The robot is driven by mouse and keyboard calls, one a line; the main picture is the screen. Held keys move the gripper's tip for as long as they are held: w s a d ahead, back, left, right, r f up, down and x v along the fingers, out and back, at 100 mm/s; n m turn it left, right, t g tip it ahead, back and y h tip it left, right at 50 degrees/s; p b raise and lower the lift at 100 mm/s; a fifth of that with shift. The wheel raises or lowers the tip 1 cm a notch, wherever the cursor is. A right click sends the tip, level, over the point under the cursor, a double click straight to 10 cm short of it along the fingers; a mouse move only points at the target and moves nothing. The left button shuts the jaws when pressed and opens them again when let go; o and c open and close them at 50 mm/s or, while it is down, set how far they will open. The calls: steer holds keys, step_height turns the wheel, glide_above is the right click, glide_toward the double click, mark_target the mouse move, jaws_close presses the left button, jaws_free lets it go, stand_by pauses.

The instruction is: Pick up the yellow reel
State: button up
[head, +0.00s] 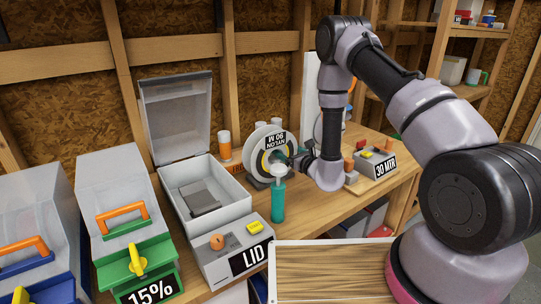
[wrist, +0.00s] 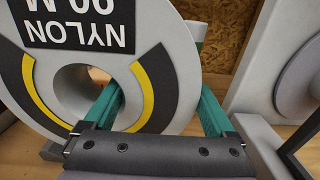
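The yellow reel (head: 277,148) is a pale disc with a yellow and dark band and a black "NYLON 90 M" label, upside down. It stands upright on the bench in a grey stand, beside another white disc. In the wrist view the reel (wrist: 172,85) fills the left and middle, with its hub hole showing. My gripper (head: 291,160) is at the reel's right side. Its two teal fingers (wrist: 160,92) are apart, the left one over the reel's face near the hub, the right one beyond its right edge. I cannot tell whether they touch it.
A teal bottle (head: 278,203) with a white top stands just in front of the reel. An open grey box (head: 236,208) is to the left, with the LID control box (head: 218,262) in front. The 30 MTR box (head: 375,172) stands to the right.

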jaws_close()
